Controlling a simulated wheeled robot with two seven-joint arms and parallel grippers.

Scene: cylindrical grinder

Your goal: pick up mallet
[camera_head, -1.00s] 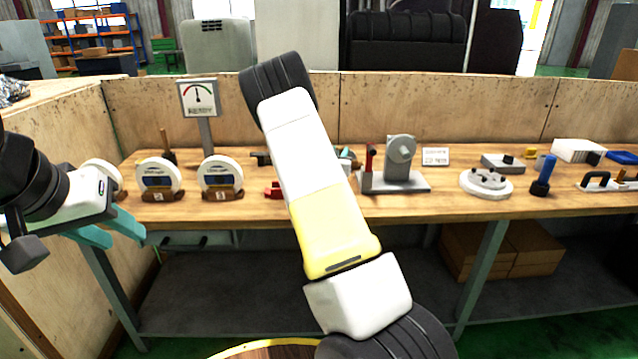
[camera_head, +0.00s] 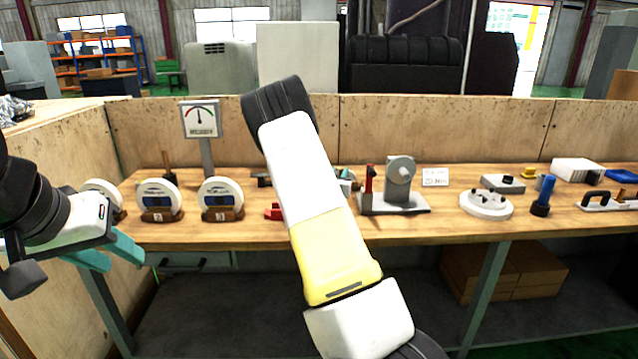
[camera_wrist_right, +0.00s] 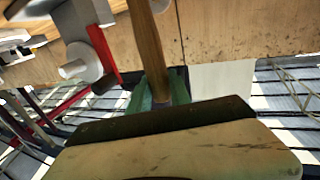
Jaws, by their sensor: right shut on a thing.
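In the right wrist view a round wooden handle, which I take to be the mallet's (camera_wrist_right: 147,40), runs between the two teal fingers of my right gripper (camera_wrist_right: 158,88). The gripper is shut on it. The mallet's head cannot be made out. In the head view my own right arm hides most of this gripper and the mallet; only a bit of teal shows beside the arm, near the bench top. My left gripper (camera_head: 112,253) is at the far left, in front of the bench, with its teal fingers apart and nothing seen between them.
The wooden bench (camera_head: 270,236) holds round white gauges (camera_head: 158,198), a sign with a dial (camera_head: 200,119), a grey fixture with a red lever (camera_head: 400,185), a white round plate (camera_head: 486,204) and a blue-handled tool (camera_head: 543,195). A wooden panel closes off the back.

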